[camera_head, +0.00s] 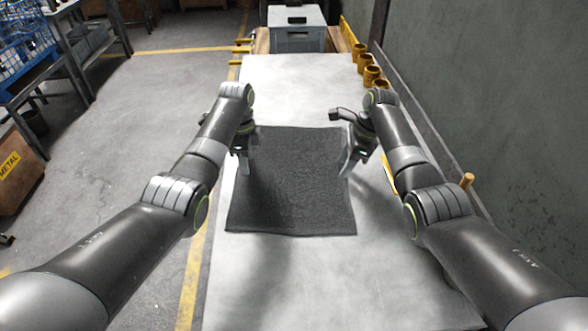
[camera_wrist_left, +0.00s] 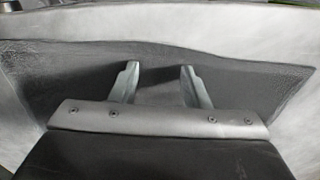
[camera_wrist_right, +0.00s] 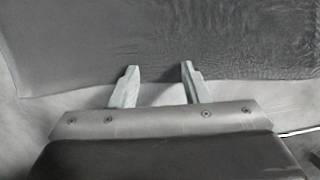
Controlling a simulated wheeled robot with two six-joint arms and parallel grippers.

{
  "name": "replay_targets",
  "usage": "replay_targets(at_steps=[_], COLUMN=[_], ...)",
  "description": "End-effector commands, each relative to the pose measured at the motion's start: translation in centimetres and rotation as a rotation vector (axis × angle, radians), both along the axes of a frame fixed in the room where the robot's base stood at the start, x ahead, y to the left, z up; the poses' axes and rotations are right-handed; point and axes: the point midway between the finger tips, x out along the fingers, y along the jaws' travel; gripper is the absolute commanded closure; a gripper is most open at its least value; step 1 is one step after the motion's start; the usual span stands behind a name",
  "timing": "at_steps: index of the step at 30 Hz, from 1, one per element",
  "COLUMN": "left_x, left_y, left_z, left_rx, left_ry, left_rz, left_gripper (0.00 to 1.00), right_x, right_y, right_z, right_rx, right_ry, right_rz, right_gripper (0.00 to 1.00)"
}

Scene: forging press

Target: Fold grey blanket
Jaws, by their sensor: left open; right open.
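The dark grey blanket (camera_head: 292,190) lies spread out flat on the light table, with its near edge slightly wavy. My left gripper (camera_head: 246,168) is open and empty above the blanket's left side. In the left wrist view the blanket (camera_wrist_left: 235,82) spreads beneath and beyond the two parted fingers (camera_wrist_left: 158,82). My right gripper (camera_head: 347,168) is open and empty at the blanket's right edge. In the right wrist view its parted fingers (camera_wrist_right: 158,82) reach across the edge of the blanket (camera_wrist_right: 150,35). Whether either gripper touches the cloth, I cannot tell.
The table (camera_head: 265,290) is bare in front of and behind the blanket. A grey box (camera_head: 297,38) stands beyond its far end. Several brass-coloured cylinders (camera_head: 368,68) line the right side by the wall (camera_head: 480,90). A shelf with a blue basket (camera_head: 25,45) stands far left.

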Motion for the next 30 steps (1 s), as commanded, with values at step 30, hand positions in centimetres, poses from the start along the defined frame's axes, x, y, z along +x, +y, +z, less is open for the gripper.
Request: replay_targets(at_steps=[30], left_x=[-0.07], left_y=[0.0], left_z=[-0.64], left_rx=[0.0], left_ry=[0.003], left_rz=[0.001], left_gripper=[0.89], right_x=[-0.07], right_y=[-0.03], right_z=[-0.56], right_rx=[-0.001], right_ry=[0.003], right_rz=[0.0], right_gripper=[0.89])
